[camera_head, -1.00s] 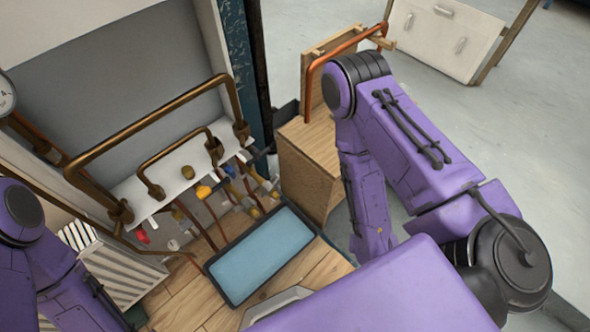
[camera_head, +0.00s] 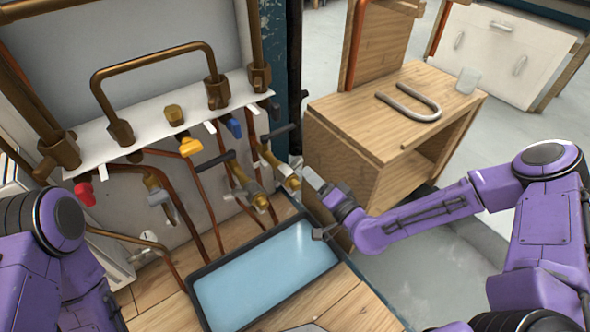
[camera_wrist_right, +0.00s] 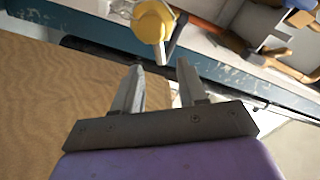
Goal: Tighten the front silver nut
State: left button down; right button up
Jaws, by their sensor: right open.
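A row of pipe fittings hangs below the white shelf in the head view. Brass and silver valve fittings (camera_head: 246,187) sit near the middle, another brass-tipped fitting (camera_head: 279,172) is to their right, and one more (camera_head: 159,194) is to the left. The silver nut is too small to single out among them. My right gripper (camera_head: 318,205) is at the right end of the row, near the blue tray's right corner, apart from the fittings. In the right wrist view its two fingers (camera_wrist_right: 160,72) are apart with nothing between them, below a yellow round part (camera_wrist_right: 153,22). My left gripper is out of view.
A blue tray (camera_head: 201,309) lies on the wooden floor below the fittings. A wooden cabinet (camera_head: 340,135) with a grey U-shaped pipe (camera_head: 432,107) and a cup (camera_head: 467,80) stands to the right. A white shelf (camera_head: 142,136) with brass pipes is above the fittings.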

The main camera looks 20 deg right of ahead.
aim_at(299, 165)
jog(key=b+x, duration=0.2)
jog(key=x, duration=0.6)
jog(key=shift+w+a+f, duration=0.1)
jog(key=shift+f, duration=0.05)
jog(key=shift+w+a, duration=0.1)
jog(key=shift+w, duration=0.15)
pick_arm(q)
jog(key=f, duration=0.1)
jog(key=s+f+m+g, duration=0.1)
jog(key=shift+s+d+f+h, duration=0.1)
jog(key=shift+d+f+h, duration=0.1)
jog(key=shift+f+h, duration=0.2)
pick_arm(e)
grip_shut()
